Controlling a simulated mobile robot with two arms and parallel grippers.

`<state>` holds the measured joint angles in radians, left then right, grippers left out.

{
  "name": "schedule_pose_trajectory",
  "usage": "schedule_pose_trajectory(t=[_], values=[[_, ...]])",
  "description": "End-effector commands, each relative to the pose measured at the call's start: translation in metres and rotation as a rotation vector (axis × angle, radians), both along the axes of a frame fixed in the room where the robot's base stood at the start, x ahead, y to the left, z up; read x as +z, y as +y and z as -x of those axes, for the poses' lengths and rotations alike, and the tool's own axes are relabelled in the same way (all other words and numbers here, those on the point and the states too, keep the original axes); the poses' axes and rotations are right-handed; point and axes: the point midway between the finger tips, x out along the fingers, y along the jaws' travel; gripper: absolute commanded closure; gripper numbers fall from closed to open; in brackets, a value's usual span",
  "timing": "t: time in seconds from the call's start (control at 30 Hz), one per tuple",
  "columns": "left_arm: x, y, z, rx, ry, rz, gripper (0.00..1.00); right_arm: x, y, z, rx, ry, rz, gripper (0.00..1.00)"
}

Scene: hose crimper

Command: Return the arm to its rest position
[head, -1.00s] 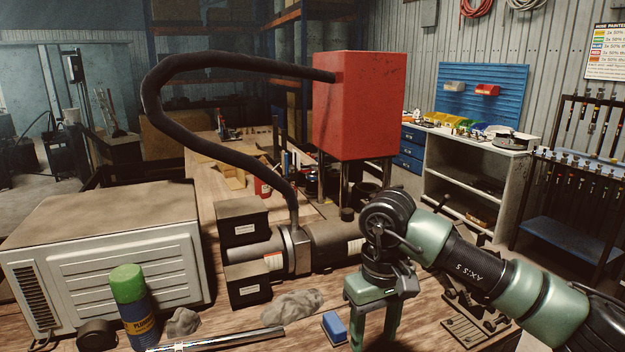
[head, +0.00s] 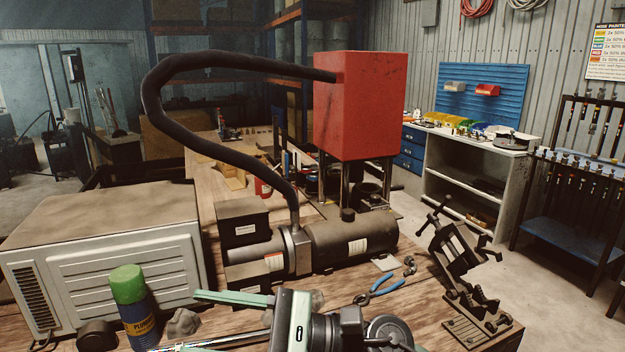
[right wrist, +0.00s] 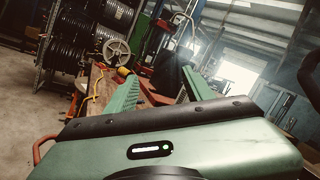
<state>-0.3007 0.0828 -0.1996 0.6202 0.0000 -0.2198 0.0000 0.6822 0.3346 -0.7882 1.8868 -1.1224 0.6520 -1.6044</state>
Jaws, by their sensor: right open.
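My right gripper (head: 190,322) is low at the front of the bench in the head view. Its green fingers point left, apart and empty. A silver rod lies near the fingers, and I cannot tell whether they touch it. The right wrist view shows the two green fingers spread (right wrist: 163,78), with nothing held between them. My left gripper is not in view.
A hose crimper motor (head: 350,238) with a red tank (head: 358,105) and black hose stands mid-bench. A grey metal box (head: 110,235) and a green-capped can (head: 135,310) are at left. A black vise (head: 465,270) and blue pliers (head: 378,288) are at right.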

Motion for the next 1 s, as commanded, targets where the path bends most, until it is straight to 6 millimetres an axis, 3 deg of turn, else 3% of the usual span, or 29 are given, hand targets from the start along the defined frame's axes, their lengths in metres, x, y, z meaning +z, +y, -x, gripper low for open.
schedule_pose_trajectory(t=[0.03,0.13,0.27,0.37,0.47,0.57,0.67,0.7,0.8,1.0], values=[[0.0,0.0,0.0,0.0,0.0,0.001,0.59,0.016,-0.011,-0.009,-0.048,0.195,-0.136,0.48],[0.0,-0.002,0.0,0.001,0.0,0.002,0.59,0.037,-0.05,-0.044,-0.139,0.607,-0.413,0.48],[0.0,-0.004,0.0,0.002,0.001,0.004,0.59,0.015,-0.122,-0.092,-0.234,1.139,-0.787,0.48],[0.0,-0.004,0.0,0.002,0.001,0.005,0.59,-0.033,-0.179,-0.114,-0.295,1.51,-1.076,0.48],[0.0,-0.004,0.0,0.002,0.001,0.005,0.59,-0.093,-0.226,-0.116,-0.352,1.819,-1.355,0.48],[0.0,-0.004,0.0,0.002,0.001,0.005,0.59,-0.158,-0.264,-0.1,-0.415,2.078,-1.638,0.48],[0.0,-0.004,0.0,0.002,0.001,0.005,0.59,-0.221,-0.292,-0.066,-0.491,2.284,-1.929,0.48],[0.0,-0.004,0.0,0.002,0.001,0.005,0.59,-0.243,-0.302,-0.049,0.518,-2.321,2.024,0.48],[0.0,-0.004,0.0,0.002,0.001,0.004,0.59,-0.288,-0.317,-0.005,0.508,-2.038,1.923,0.48],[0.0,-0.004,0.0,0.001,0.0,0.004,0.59,-0.339,-0.331,0.073,0.514,-1.642,1.787,0.48]])
